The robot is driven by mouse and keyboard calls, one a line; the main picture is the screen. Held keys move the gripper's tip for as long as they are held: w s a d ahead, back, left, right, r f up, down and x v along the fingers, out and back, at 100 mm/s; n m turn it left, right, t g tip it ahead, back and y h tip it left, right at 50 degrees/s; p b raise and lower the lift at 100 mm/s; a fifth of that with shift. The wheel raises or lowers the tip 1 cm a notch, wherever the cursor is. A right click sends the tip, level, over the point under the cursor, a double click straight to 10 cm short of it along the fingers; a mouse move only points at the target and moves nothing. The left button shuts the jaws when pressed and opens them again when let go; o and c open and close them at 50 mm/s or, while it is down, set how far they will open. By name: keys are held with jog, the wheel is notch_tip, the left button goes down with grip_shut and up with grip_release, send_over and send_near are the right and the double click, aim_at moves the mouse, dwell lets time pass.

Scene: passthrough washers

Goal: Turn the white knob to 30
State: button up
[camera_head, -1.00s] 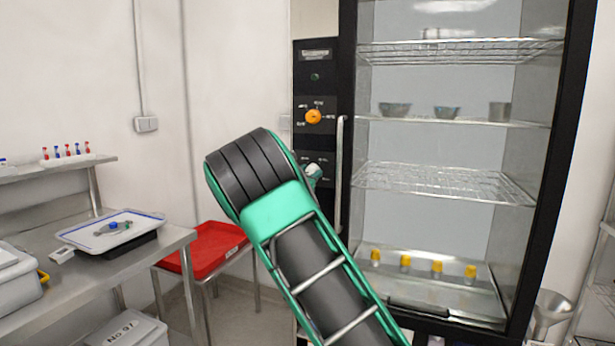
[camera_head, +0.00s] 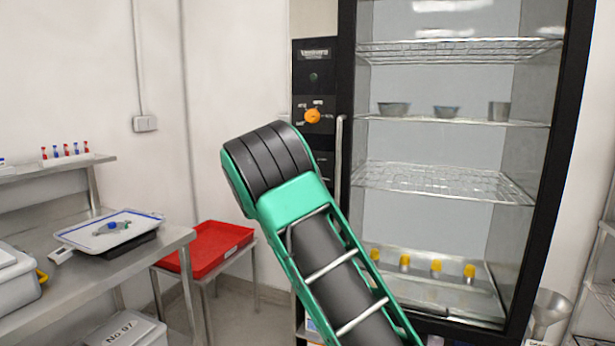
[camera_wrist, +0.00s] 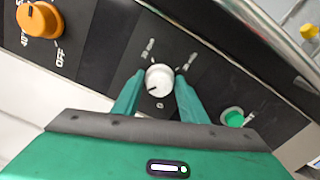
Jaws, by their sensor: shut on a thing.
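The white knob (camera_wrist: 160,80) shows in the wrist view on a dark control panel, with a dark pointer mark on its lower left side and small printed marks around it. My gripper (camera_wrist: 159,85) has its two green fingers on either side of the knob, shut on it. The numbers by the knob are too blurred to read. In the head view my arm hides the white knob and my gripper.
An orange knob (camera_head: 313,116) sits higher on the same panel. A green button (camera_wrist: 233,118) is close to the right finger. A metal door handle (camera_head: 339,165) stands beside the panel, along the glass-fronted cabinet. A red tray (camera_head: 208,248) is at the left.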

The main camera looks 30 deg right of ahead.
jog(key=shift+w+a+f+m, duration=0.1)
jog(key=shift+a+m, duration=0.05)
jog(key=shift+m, duration=5.5)
jog(key=shift+w+a+f+m, duration=0.1)
jog(key=shift+w+a+m, duration=0.1)
jog(key=shift+m, duration=5.4)
jog(key=shift+w+a+f+m, duration=0.1)
jog(key=shift+a+m, duration=0.05)
jog(key=shift+m, duration=5.5)
jog(key=shift+d, duration=0.1)
jog(key=o, duration=0.9)
jog(key=shift+s, duration=0.1)
